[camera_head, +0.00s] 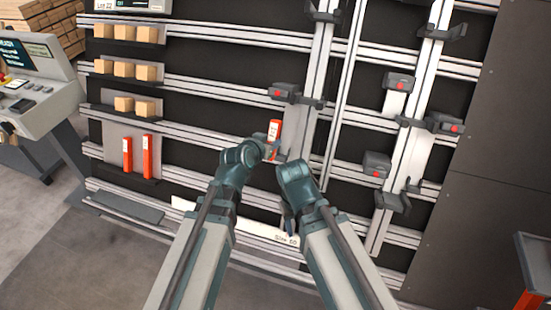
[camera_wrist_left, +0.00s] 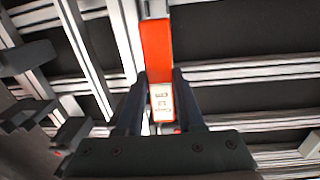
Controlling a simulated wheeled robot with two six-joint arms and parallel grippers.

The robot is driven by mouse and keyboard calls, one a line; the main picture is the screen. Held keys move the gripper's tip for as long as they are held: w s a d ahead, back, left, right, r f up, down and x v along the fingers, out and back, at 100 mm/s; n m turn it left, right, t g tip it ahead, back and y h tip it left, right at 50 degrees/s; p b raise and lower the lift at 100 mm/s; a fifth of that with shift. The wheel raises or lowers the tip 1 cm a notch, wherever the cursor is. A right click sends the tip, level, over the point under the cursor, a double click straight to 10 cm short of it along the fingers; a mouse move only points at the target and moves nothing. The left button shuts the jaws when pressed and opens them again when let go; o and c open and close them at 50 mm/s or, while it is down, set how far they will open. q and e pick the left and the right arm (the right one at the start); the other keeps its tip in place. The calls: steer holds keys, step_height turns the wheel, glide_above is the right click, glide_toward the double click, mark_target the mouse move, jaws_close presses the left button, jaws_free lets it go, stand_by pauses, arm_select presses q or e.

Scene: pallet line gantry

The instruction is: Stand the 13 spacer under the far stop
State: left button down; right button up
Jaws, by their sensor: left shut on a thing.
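My left gripper (camera_wrist_left: 160,88) is shut on an orange spacer (camera_head: 274,129) with a white label; its printed number is too blurred to read. In the left wrist view the spacer (camera_wrist_left: 156,48) runs up from between the fingers, and its far end meets or overlaps a grey part.
Two more orange spacers (camera_head: 147,157) stand on a low shelf at left, under shelves of wooden blocks (camera_head: 124,69). More stop blocks (camera_head: 376,165) sit on the rails at right. A control console (camera_head: 38,95) stands far left. An orange-edged stand (camera_head: 533,262) is at lower right.

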arm_select(q)
steer(key=f, duration=0.1)
steer(key=d+f+b, duration=0.1)
steer(key=shift+w+f+n+y+b, duration=0.2)
steer(key=shift+f+n+y+b, duration=0.1)
steer(key=shift+f+n+y, duration=0.1)
steer(key=shift+r, duration=0.1)
arm_select(e)
step_height(320, 180, down, 3)
steer(key=shift+r, duration=0.1)
arm_select(q)
steer(key=shift+w, duration=0.1)
steer(key=b+x, duration=0.1)
steer(key=x, duration=0.3)
steer(key=shift+b, duration=0.35)
arm_select(e)
steer(key=shift+f, duration=0.95)
arm_select(q)
steer(key=shift+a+r, duration=0.1)
